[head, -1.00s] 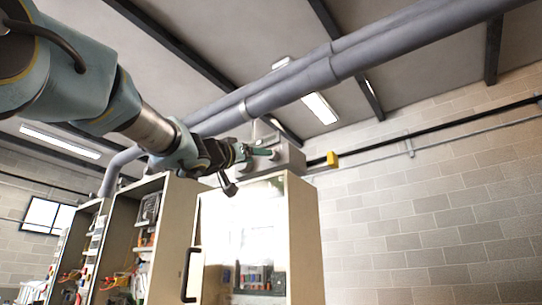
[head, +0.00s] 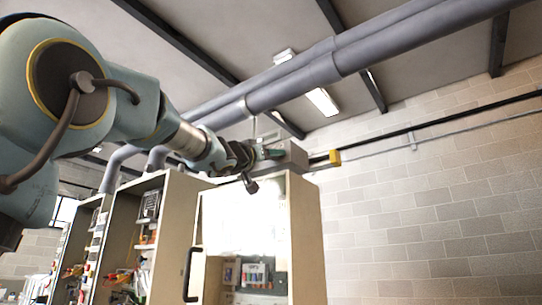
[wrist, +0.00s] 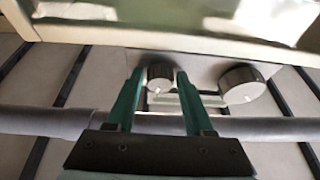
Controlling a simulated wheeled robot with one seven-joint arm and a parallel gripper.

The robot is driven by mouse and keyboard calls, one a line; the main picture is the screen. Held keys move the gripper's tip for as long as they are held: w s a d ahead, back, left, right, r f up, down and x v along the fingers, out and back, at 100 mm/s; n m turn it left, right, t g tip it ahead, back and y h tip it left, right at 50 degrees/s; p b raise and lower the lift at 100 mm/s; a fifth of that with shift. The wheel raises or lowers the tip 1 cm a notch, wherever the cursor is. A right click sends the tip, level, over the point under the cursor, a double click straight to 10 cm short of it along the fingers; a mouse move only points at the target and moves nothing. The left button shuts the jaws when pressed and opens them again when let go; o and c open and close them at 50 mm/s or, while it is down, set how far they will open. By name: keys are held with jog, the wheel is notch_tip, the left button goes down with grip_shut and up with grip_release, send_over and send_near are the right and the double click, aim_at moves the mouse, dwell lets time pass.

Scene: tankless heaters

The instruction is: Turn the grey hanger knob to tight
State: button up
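A grey round knob (wrist: 160,77) with a pale mark on its face shows in the wrist view, on the side of a pale grey box (wrist: 200,66). My gripper (wrist: 161,74) has its two green fingers on either side of this knob, with what look like slim gaps. I cannot tell whether either finger touches it. A second, similar grey knob (wrist: 241,83) sits on the same box to the right, outside the fingers. In the head view my gripper (head: 272,153) is in front of the grey box (head: 293,154) on top of the cabinet; the knobs are not clear there.
The open cream cabinet (head: 308,240) stands below the gripper, its top edge close to it. Large grey pipes (head: 300,82) run overhead. A yellow fitting (head: 335,157) on a dark rail is right of the box. The brick wall side is clear.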

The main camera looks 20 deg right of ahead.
grip_shut()
jog(key=shift+m, duration=0.3)
jog(key=m+g, duration=0.1)
jog(key=m, duration=0.1)
jog(key=m+g+h, duration=0.1)
jog(key=m, duration=0.1)
jog(key=m+g, duration=0.1)
jog(key=m, duration=0.1)
jog(key=shift+w+a+m+h, duration=0.15)
jog(key=shift+w+m+h, duration=0.15)
jog(key=shift+h, duration=0.1)
jog(key=m+g, duration=0.1)
jog(key=m, duration=0.2)
jog(key=m+g, duration=0.2)
jog(key=m, duration=0.1)
jog(key=shift+w+r+g, duration=0.1)
jog(key=shift+g, duration=0.2)
jog(key=m+g, duration=0.1)
jog(key=m, duration=0.2)
jog(key=m+g+y, duration=0.1)
jog(key=m, duration=0.1)
jog(key=shift+w+a+r+m, duration=0.1)
jog(key=shift+r+m, duration=0.05)
jog(key=shift+m, duration=0.25)
jog(key=m, duration=0.2)
jog(key=m+g+y, duration=0.1)
jog(key=m, duration=0.2)
jog(key=shift+r+y, duration=0.2)
jog(key=shift+y, duration=0.1)
